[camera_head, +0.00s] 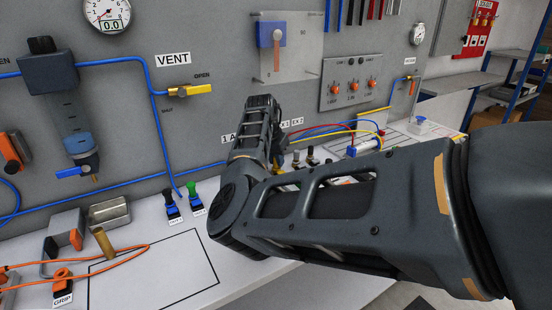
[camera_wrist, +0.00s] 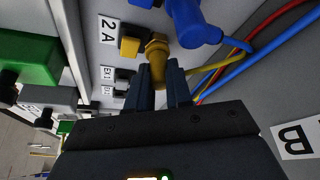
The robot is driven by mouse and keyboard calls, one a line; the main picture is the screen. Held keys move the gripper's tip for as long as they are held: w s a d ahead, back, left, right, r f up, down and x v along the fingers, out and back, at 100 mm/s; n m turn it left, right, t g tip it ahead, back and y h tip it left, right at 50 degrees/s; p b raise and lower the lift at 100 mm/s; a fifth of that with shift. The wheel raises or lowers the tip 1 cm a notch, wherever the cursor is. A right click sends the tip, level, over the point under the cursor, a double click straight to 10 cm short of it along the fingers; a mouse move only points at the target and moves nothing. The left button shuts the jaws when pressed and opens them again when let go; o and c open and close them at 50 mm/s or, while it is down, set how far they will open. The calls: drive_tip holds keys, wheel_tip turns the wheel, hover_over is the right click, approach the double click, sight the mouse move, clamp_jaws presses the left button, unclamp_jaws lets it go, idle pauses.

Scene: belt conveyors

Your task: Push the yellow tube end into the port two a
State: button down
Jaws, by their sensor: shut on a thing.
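My gripper (camera_wrist: 165,85) is shut on the yellow tube end (camera_wrist: 157,64), a ribbed yellow-brass piece held between the two dark fingers in the wrist view. The yellow tube (camera_wrist: 225,65) runs off to the right of the fingers. The held end lies against or just in front of the yellow-faced port (camera_wrist: 130,46) beside the "2 A" label (camera_wrist: 108,30). I cannot tell how deep it sits in that port. In the head view my arm hides the gripper and port; part of the yellow tube (camera_head: 365,128) shows beyond the arm.
A blue tube end (camera_wrist: 188,20) sits close beside the held piece. Red and blue tubes run right of my fingers.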

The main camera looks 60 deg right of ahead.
drive_tip(key=shift+f, duration=0.1)
drive_tip(key=c, duration=1)
unclamp_jaws()
drive_tip(key=shift+o, duration=0.7)
drive_tip(key=o, duration=0.3)
drive_tip(key=shift+r+p, duration=2.4)
drive_tip(key=shift+r, duration=1.2)
